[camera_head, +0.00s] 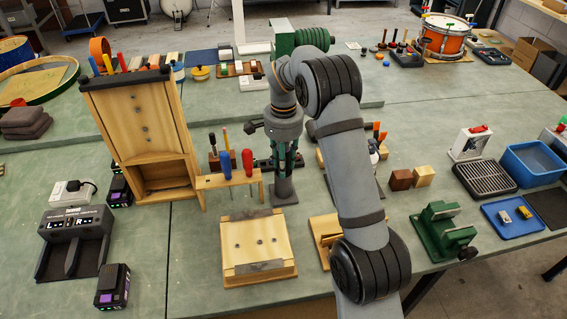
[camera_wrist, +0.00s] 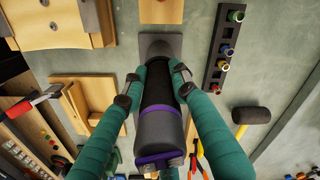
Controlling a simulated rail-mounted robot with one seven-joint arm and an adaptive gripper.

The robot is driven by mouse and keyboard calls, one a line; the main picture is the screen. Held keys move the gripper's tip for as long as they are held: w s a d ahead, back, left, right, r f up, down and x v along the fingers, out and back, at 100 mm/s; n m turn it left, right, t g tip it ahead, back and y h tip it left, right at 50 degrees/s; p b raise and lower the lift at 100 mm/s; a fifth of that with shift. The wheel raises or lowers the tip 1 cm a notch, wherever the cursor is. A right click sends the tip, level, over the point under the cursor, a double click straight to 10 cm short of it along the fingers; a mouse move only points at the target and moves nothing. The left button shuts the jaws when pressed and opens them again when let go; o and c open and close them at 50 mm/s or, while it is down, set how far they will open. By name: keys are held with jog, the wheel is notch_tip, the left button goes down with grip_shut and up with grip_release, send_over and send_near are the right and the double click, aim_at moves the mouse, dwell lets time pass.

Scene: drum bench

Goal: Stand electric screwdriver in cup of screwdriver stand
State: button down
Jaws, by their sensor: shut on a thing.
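The electric screwdriver (camera_wrist: 160,133), dark grey and black with a purple band at its battery end, is in the wrist view. My gripper (camera_wrist: 154,82) is shut on its body, one teal finger on each side. In the head view my gripper (camera_head: 278,159) is above the grey screwdriver stand (camera_head: 284,194), pointing down. The stand's square base also shows in the wrist view (camera_wrist: 160,42), beyond the screwdriver's far end. The screwdriver looks roughly upright, lined up with the stand. Its lower end and the cup's mouth are hidden, so I cannot tell whether it is inside the cup.
A wooden rack (camera_head: 232,182) with screwdrivers stands close to the left of the stand. A wooden box (camera_head: 258,270) lies in front. Two small wooden blocks (camera_head: 423,176) and a green vise-like tool (camera_head: 443,232) are to the right. A tall wooden case (camera_head: 140,125) leans at left.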

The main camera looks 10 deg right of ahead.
jog(key=c, duration=1.4)
grip_release()
jog(key=shift+o, duration=0.6)
notch_tip(320, 180, up, 12)
jog(key=shift+r, duration=0.1)
notch_tip(320, 180, down, 11)
jog(key=shift+f+p, duration=0.15)
jog(key=shift+p, duration=0.3)
